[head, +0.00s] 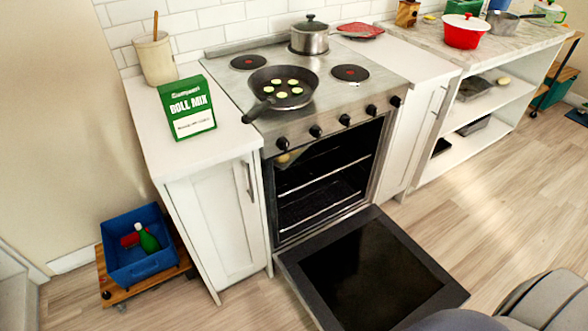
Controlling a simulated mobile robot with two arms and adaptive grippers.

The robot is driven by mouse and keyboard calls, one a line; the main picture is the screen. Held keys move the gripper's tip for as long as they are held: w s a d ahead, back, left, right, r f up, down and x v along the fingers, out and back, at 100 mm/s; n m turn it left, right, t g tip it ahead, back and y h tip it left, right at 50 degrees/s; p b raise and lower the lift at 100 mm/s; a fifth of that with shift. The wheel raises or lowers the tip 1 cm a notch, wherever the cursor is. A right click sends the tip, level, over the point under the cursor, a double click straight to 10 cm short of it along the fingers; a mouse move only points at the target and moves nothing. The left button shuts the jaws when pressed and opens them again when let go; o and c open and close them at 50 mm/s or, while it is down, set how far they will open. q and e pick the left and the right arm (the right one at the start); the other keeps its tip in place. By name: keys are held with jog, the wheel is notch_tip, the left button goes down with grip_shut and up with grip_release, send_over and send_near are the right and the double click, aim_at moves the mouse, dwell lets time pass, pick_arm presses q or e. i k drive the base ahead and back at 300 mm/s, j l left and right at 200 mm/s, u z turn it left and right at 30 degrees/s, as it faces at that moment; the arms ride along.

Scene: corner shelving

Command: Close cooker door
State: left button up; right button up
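The cooker (395,125) stands between white cabinets, with a steel front and a row of black knobs. Its door (370,272) is fully open, folded down and lying roughly flat just above the floor in front of the oven. The dark door panel has a grey frame. The oven cavity (322,185) is exposed and shows wire racks. Nothing is seen lying on the door. Neither of my grippers is in view. Grey rounded parts at the bottom right, probably mine, overlap the view near the door's outer corner.
A frying pan (283,88) with its handle toward the front edge and a lidded pot (310,38) stand on the hob. A blue crate (140,245) on a wooden dolly (112,288) sits at left. Wood floor (490,195) right of the door is clear.

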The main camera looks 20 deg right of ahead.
aim_at(364, 272)
jog(key=k+l, duration=0.2)
jog(key=l, duration=0.2)
jog(key=k+l+u, duration=0.1)
jog(key=l, duration=0.3)
jog(key=k+l, duration=0.25)
jog(key=l+u, duration=0.05)
jog(key=l, duration=0.05)
